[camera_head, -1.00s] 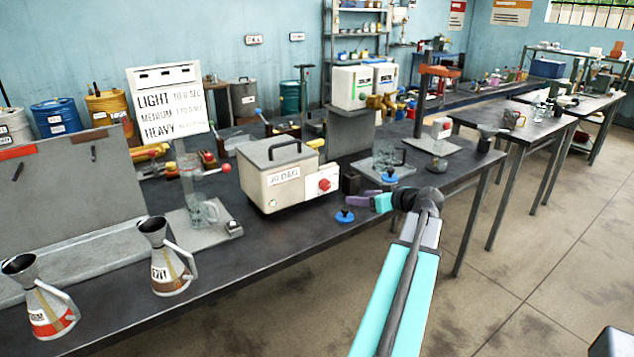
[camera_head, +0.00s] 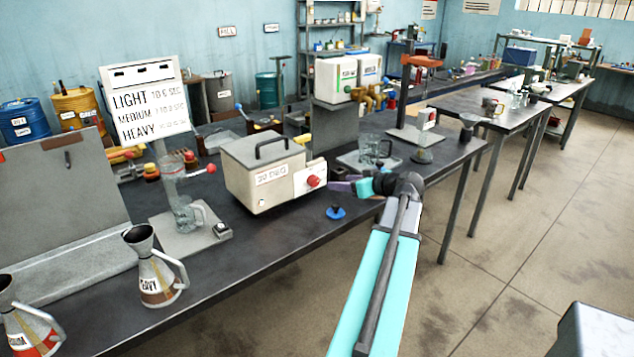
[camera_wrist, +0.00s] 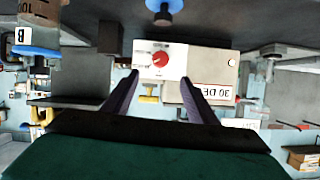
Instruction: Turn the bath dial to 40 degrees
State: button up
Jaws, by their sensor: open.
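The bath is a cream box (camera_head: 248,188) with a grey lid and black handle on the dark bench. Its label (camera_head: 272,175) appears to read 30 DEG; it shows upside down in the wrist view (camera_wrist: 212,95). The red dial (camera_head: 313,181) sits on a white panel at the box's right end. In the wrist view the dial (camera_wrist: 160,59) lies ahead, roughly centred between my fingers. My gripper (camera_wrist: 160,80) is open and empty. In the head view my gripper (camera_head: 343,187) is just right of the dial, apparently apart from it. The dial's pointer is too small to read.
A blue knob-like object (camera_head: 335,212) lies on the bench below my gripper. A glass cylinder (camera_head: 178,195) stands left of the bath, and a glass mug (camera_head: 372,150) behind my gripper. Metal jugs (camera_head: 155,270) stand at the front left.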

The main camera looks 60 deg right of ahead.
aim_at(316, 181)
jog(key=p+x, duration=0.4)
jog(key=x, duration=0.9)
jog(key=shift+w+f, duration=0.15)
jog(key=c, duration=1.1)
